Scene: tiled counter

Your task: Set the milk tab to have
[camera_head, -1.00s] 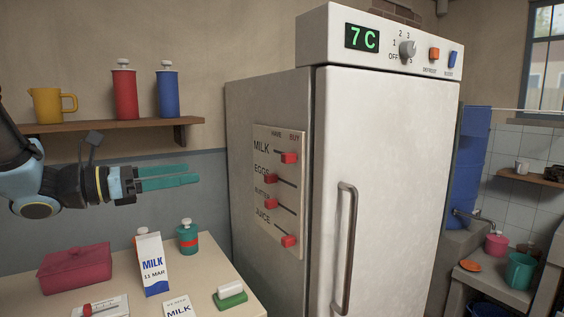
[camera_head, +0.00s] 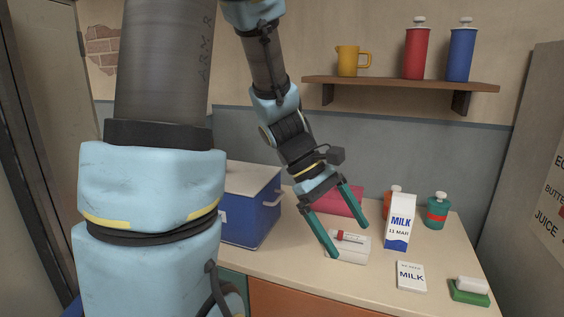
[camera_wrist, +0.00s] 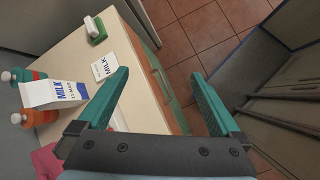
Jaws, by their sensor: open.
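The white slider board (camera_head: 553,205) on the fridge's side shows only as a sliver at the right edge of the head view. Parts of its lower labels, such as JUICE, are readable; the MILK row and its red tab are out of frame. My gripper (camera_head: 350,240) is open and empty, pointing down over the counter, far left of the board. In the wrist view my open gripper (camera_wrist: 160,72) has nothing between its fingers. The milk carton (camera_head: 398,225) stands upright right of the fingers. A flat MILK card (camera_head: 411,276) lies in front of it.
A wooden shelf (camera_head: 400,83) hangs above. Floor tiles (camera_wrist: 185,30) lie beside the counter.

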